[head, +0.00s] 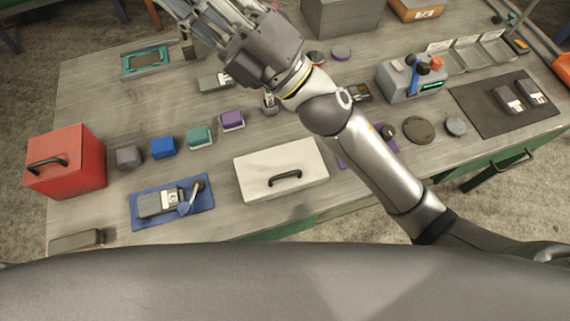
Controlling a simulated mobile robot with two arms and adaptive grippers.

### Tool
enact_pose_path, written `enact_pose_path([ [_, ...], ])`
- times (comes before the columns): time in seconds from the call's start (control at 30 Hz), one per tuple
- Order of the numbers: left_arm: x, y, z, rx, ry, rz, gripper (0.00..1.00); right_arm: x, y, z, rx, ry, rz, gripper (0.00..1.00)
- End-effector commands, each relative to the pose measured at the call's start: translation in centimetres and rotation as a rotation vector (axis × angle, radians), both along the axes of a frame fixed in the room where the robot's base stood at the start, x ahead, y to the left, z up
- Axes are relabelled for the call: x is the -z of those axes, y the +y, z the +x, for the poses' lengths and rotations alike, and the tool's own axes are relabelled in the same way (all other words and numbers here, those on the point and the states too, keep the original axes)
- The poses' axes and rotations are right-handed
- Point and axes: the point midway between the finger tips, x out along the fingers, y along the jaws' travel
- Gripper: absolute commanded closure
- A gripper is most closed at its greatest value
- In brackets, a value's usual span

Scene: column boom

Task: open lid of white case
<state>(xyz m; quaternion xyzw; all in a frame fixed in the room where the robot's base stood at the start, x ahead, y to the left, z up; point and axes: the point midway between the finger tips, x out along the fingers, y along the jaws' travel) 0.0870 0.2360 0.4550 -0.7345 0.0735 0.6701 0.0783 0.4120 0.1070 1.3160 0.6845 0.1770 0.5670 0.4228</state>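The white case (265,163) lies on the table near its front edge, in the middle of the head view. Its lid looks closed, and a dark handle (285,178) sits towards its front side. My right arm comes in from the right and passes above the table, to the right of the case. My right gripper (205,14) is at the top of the view, well beyond the case and not touching it. Its fingertips are partly cut off by the picture edge, so its opening is unclear. My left gripper is not in view.
A red box (80,150) stands at the left. A blue tray (205,212) holding a grey device lies left of the case. Small blue (163,148), teal (199,135) and purple (232,119) blocks stand behind. A grey machine (408,82) stands at right.

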Motion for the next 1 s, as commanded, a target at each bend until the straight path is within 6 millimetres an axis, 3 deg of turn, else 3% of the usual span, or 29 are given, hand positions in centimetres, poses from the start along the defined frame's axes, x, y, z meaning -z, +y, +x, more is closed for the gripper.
enact_pose_path([
  [0.07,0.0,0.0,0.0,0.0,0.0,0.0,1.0,-0.3,3.1,-4.0,-0.106,-0.221,-0.103,0.69],
  [0.17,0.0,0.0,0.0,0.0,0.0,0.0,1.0,1.6,6.1,-8.9,-0.246,-0.49,-0.246,0.69],
  [0.3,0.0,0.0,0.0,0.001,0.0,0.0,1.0,7.4,8.1,-13.9,-0.45,-0.845,-0.48,0.69],
  [0.4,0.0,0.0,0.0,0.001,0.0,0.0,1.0,13.0,7.5,-15.3,-0.603,-1.074,-0.674,0.69],
  [0.53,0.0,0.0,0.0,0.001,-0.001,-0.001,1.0,20.1,4.4,-14.0,-0.811,-1.33,-0.964,0.69],
  [0.6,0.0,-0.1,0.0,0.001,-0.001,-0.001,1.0,23.1,1.7,-12.0,-0.923,-1.44,-1.133,0.69],
  [0.7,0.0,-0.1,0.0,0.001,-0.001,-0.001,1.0,25.8,-2.5,-8.6,-1.07,-1.542,-1.363,0.69],
  [0.83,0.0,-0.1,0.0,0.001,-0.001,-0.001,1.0,26.9,-7.1,-4.8,-1.211,-1.597,-1.597,0.69],
  [1.0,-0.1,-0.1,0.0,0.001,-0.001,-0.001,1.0,26.9,-9.9,-2.6,-1.295,-1.606,-1.733,0.69],
])
